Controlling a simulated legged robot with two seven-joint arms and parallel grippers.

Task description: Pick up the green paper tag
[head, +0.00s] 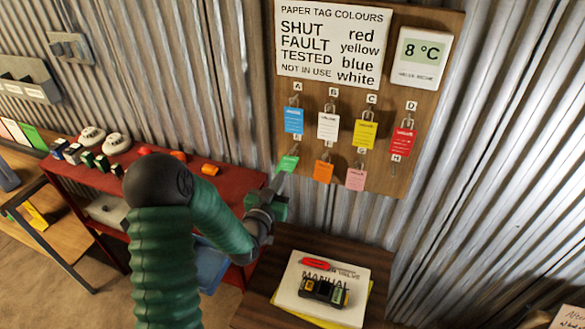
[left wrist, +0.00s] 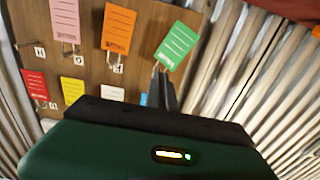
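The green paper tag (head: 287,164) is at the lower left of the wooden tag board, tilted while the other tags hang straight. My left gripper (head: 281,181) reaches up to it from below, with its narrow fingertips at the tag. In the left wrist view the green tag (left wrist: 178,46) is slanted, and the fingers (left wrist: 167,88) look closed together against its hook end. The fingers appear shut on the tag. Whether it is still on its hook is hard to tell. My right gripper is not in view.
The board (head: 389,187) also holds orange (head: 323,172), pink (head: 356,179), blue (head: 293,120), white (head: 328,126), yellow (head: 364,134) and red (head: 401,141) tags. A red shelf (head: 75,172) stands left; a manual (head: 343,311) lies on a wooden table below.

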